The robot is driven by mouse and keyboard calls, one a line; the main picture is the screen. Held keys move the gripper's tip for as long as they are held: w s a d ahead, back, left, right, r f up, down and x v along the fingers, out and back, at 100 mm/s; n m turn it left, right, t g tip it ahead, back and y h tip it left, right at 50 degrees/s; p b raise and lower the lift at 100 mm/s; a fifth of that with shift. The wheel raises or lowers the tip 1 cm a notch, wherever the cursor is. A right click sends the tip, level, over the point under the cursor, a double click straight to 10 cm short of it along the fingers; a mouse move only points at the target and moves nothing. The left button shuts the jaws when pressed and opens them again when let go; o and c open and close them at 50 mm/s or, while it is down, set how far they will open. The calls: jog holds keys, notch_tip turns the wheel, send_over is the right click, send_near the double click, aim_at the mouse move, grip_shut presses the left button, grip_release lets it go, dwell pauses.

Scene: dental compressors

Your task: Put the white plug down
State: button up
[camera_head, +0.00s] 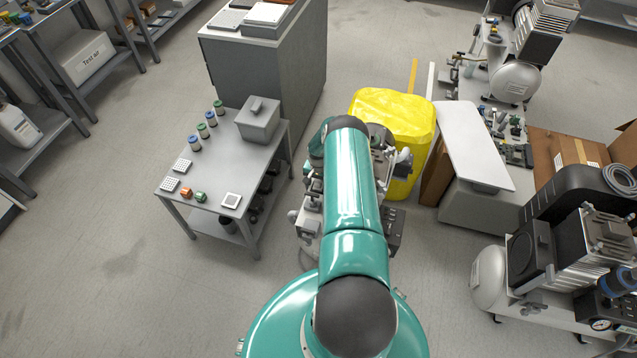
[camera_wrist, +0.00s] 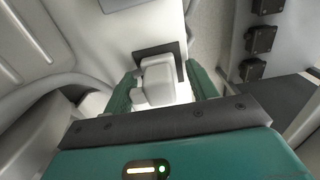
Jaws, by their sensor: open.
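The white plug (camera_wrist: 157,75) is a pale, blocky piece with a smaller lobe at its lower left in the wrist view. My gripper (camera_wrist: 162,84) is open, with one green finger on each side of the plug. A small gap seems to show at the right finger; whether the left finger touches the plug I cannot tell. A dark angular bracket lies just behind and to the right of the plug. What bears the plug is hidden. In the head view my own arm covers the gripper and I cannot make out the plug for sure.
A grey side table (camera_head: 213,159) with vials and a grey box (camera_head: 258,120) stands left of my arm. A yellow bin (camera_head: 394,115) is behind it. Compressors (camera_head: 570,250) stand at the right. Dark square fittings (camera_wrist: 257,40) line a wall in the wrist view. Floor at left is free.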

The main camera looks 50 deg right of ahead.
notch_tip(320, 180, up, 13)
dwell(0.5)
jog(key=shift+w, duration=0.15)
dwell(0.4)
